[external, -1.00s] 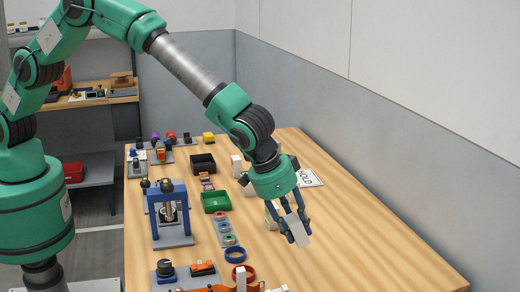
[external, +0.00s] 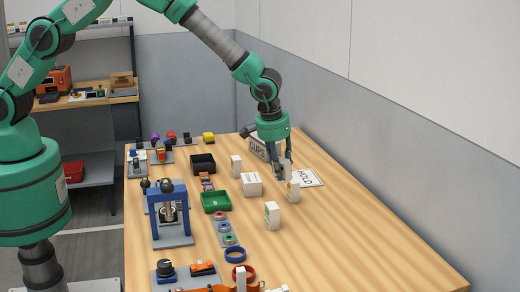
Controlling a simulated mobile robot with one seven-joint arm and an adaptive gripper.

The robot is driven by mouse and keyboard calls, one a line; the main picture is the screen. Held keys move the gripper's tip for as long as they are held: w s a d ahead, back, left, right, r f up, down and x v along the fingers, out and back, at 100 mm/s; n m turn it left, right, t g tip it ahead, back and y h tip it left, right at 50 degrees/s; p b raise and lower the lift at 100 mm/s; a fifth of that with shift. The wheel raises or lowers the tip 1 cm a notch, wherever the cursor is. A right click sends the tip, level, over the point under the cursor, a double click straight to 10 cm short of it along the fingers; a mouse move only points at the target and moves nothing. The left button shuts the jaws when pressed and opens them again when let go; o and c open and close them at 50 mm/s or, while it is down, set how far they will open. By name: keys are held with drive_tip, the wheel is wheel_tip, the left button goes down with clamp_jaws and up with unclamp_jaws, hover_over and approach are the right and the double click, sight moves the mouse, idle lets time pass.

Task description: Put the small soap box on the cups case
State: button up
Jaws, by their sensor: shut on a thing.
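My gripper (external: 281,176) is shut on a small pale box (external: 287,170), which I take to be the small soap box; its label is not readable here. The fingers hide part of it. The cups case (external: 257,147), a pale box marked CUPS, stands at the far right of the wooden table. My gripper is in front of and slightly right of the case, and the fingers cover part of the case's right side. The held box appears apart from the case, but the exact gap cannot be told.
A HOLD sign (external: 308,177) lies right of my gripper. A small labelled carton (external: 293,191) stands just below the held box in the picture. Other white boxes (external: 251,184) (external: 272,215) stand nearby, left and nearer. The table's right front is clear.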

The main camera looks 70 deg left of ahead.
drive_tip(key=s+a+r+n+g+p, duration=0.1)
drive_tip(key=a+n+p, duration=0.3)
drive_tip(key=a, duration=1.6)
drive_tip(key=shift+s+n, duration=0.4)
drive_tip(key=shift+s, duration=0.15)
drive_tip(key=s+a+n+p, duration=0.2)
drive_tip(key=a, duration=0.5)
drive_tip(key=s+a+r+n+p, duration=0.1)
drive_tip(key=s+a+n, duration=0.1)
drive_tip(key=a, duration=0.5)
drive_tip(key=s+a+n+g+h+p, duration=0.1)
drive_tip(key=s+a+n+p, duration=0.1)
drive_tip(key=s+a, duration=0.2)
drive_tip(key=shift+s+a+r+p, duration=0.15)
drive_tip(key=shift+a, duration=0.6)
drive_tip(key=shift+s+a+r+p, duration=0.1)
drive_tip(key=shift+a+p, duration=0.05)
drive_tip(key=shift+a, duration=0.55)
drive_tip(key=shift+c, duration=0.2)
drive_tip(key=p, duration=0.3)
hover_over(256, 139)
drive_tip(key=shift+s+f, duration=0.3)
drive_tip(key=shift+f, duration=0.4)
drive_tip(key=shift+w, duration=0.15)
drive_tip(key=shift+w+f+p, duration=0.15)
drive_tip(key=shift+f+p, duration=0.3)
drive_tip(key=shift+f, duration=1.35)
drive_tip(key=shift+f, duration=0.15)
